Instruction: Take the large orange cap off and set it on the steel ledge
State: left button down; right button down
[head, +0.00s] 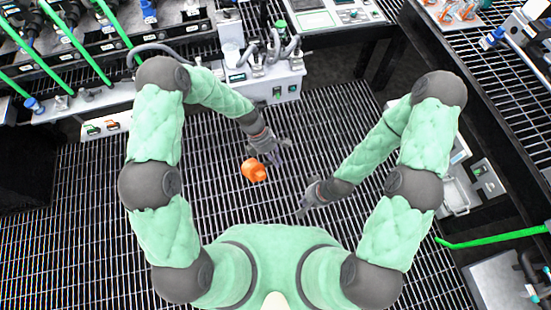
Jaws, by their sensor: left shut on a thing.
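The large orange cap (254,170) shows in the middle of the head view, over the floor grating. My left gripper (272,152) is at its upper right and is shut on it; the contact between fingers and cap is small and partly hidden. The cap is clear of the bench equipment. My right gripper (305,203) hangs lower and to the right, apart from the cap, over bare grating. Its fingers are too small to tell open from shut. I cannot tell for sure which surface is the steel ledge.
A manifold bench with green hoses (75,45) is at upper left. A metal tray (459,195) is at right. Open grating (225,215) lies between.

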pick_arm(q)
jog(key=shift+w+f+g+h, duration=0.1)
jog(key=shift+g+h, duration=0.3)
jog(key=shift+g, duration=0.6)
jog(key=g+h+b, duration=0.1)
jog(key=g+b, duration=0.1)
jog(key=shift+f+n+g, duration=0.15)
jog(key=shift+n+g, duration=0.25)
jog(key=g+h+b, duration=0.1)
jog(key=g+b, duration=0.1)
jog(key=b, duration=0.1)
jog(key=n+g+h+b, duration=0.1)
jog(key=g+b, duration=0.2)
jog(key=b, duration=0.1)
jog(key=shift+h, duration=0.3)
jog(key=shift+n+g+h+b, duration=0.3)
jog(key=shift+g+b, duration=0.1)
jog(key=shift+g, duration=0.1)
jog(key=shift+r, duration=0.3)
jog(key=shift+r, duration=0.1)
